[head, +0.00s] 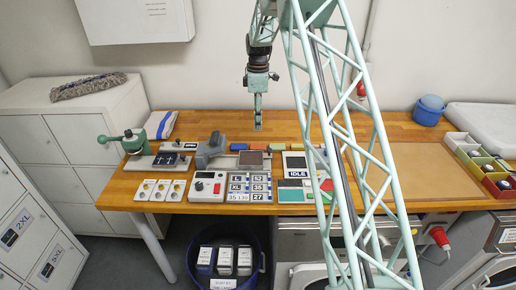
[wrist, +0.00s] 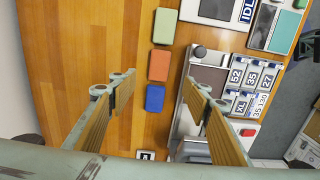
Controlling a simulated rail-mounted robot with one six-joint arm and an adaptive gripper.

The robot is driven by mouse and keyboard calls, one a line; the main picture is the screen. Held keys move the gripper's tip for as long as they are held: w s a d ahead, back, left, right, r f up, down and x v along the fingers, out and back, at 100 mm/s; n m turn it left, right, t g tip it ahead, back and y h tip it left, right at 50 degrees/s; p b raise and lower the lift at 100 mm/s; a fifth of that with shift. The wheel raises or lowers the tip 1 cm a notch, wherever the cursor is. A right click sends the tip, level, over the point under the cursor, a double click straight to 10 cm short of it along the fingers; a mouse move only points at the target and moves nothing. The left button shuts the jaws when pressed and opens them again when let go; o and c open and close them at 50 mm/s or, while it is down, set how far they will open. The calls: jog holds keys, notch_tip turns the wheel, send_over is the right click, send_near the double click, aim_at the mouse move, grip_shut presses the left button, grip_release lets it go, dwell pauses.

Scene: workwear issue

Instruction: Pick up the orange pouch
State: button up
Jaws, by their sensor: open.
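The orange pouch (wrist: 159,66) lies flat on the wooden table in the wrist view, in a row between a pale green pouch (wrist: 165,26) and a blue pouch (wrist: 155,98). In the head view the orange pouch (head: 258,146) shows small at the back of the table. My gripper (head: 258,122) hangs above and behind this row, pointing down. In the wrist view my gripper (wrist: 159,84) is open and empty. Its fingers stand apart on either side of the orange and blue pouches, and nothing is between them at their height.
A grey device with number tiles (wrist: 213,78) lies close to the right finger in the wrist view. The bare table (wrist: 95,40) left of the pouches is clear. A green clamp (head: 130,143) stands at the left, and a row of coloured bins (head: 480,160) at the right.

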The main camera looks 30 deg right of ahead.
send_over(258, 146)
jog(key=shift+f, duration=4.3)
jog(key=shift+f, duration=2.6)
jog(key=shift+c, duration=0.3)
jog(key=c, duration=0.8)
jog(key=shift+c, duration=0.2)
jog(key=shift+r, duration=0.2)
notch_tip(258, 146, up, 10)
jog(key=shift+f, duration=0.15)
